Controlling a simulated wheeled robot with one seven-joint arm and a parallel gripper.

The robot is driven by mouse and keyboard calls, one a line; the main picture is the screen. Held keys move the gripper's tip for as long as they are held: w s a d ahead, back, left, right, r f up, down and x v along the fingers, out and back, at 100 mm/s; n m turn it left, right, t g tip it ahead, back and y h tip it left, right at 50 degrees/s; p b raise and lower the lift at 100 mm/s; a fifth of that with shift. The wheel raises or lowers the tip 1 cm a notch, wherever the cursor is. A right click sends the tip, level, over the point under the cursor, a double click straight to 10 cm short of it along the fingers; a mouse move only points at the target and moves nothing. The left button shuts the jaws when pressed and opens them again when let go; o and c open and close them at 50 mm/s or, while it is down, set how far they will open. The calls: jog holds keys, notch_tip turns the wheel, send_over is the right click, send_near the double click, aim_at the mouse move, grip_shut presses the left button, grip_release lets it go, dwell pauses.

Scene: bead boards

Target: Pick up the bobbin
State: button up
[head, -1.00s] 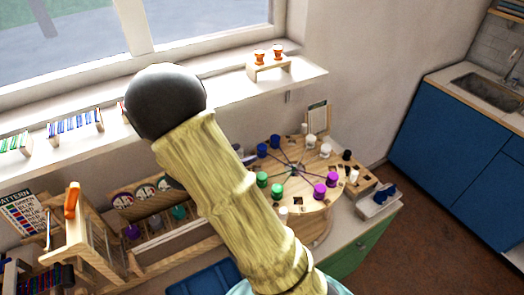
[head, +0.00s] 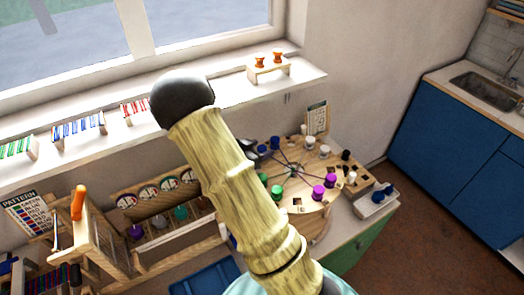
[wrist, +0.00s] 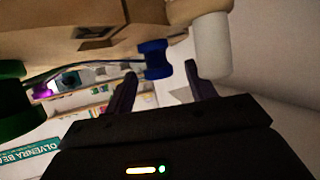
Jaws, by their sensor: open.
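A round wooden board (head: 310,207) holds blue, green, purple and white bobbins, with dark cords running to its middle. Blue bobbins (head: 274,143) stand at its back left edge. In the wrist view a blue bobbin (wrist: 154,57) shows just beyond and between the open fingertips of my gripper (wrist: 160,72), with nothing clearly held. A white bobbin (wrist: 211,45) is just right of the right finger, and a green one (wrist: 18,100) is at the far left. In the head view my gripper (head: 248,147) is a dark shape beside the blue bobbins, mostly hidden by my arm.
Green bobbins (head: 277,192), purple bobbins (head: 318,192) and white bobbins (head: 310,143) stand around the board. A wooden rack (head: 165,240) and a wooden frame with an orange handle (head: 78,202) are at left. The windowsill (head: 225,92) runs behind. A blue tray (head: 205,278) lies in front.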

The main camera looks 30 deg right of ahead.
jog(key=shift+x, duration=0.8)
jog(key=c, duration=1)
